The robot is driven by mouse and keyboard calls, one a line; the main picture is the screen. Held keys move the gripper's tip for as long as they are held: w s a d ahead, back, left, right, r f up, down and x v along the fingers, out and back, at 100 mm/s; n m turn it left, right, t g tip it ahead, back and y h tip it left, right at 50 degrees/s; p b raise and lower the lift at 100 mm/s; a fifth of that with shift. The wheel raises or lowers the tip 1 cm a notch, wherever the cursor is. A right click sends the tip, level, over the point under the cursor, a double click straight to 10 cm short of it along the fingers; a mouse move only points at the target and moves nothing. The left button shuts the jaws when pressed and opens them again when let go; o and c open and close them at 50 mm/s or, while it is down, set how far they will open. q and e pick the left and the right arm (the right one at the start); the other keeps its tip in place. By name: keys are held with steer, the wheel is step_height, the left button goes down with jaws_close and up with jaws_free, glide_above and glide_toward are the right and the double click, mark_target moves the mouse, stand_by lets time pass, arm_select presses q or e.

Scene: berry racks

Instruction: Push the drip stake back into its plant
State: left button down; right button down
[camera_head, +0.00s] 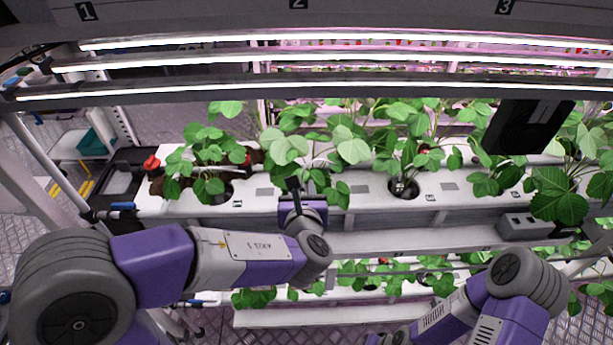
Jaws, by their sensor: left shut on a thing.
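My left gripper (293,186) reaches from the left to the front edge of the upper white trough (257,205). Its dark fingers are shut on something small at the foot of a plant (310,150). I take it for the drip stake, but leaves and fingers hide its shape and tip. I cannot tell whether it touches the growing medium. The plant's leaves hang over and around the gripper. My right arm comes in at the lower right; its gripper is not in view.
More strawberry plants stand along the trough, one in a round hole (403,188) to the right. Bright lamp bars (300,63) cross above. A lower trough (290,317) with plants lies below. A grey box (524,226) sits at the right, and a dark panel (528,125) hangs above.

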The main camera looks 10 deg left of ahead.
arm_select(q)
steer(key=shift+w+a+r, duration=0.1)
steer(key=shift+w+a, duration=0.05)
steer(key=shift+w, duration=0.15)
steer(key=f+b+x, duration=0.1)
steer(key=b+x, duration=0.2)
steer(key=x, duration=0.6)
steer(key=shift+f, duration=0.3)
steer(key=shift+b, duration=0.35)
stand_by(0.7)
steer(key=shift+f+b, duration=0.55)
steer(key=shift+b, duration=0.3)
stand_by(1.3)
steer(key=shift+f, duration=0.15)
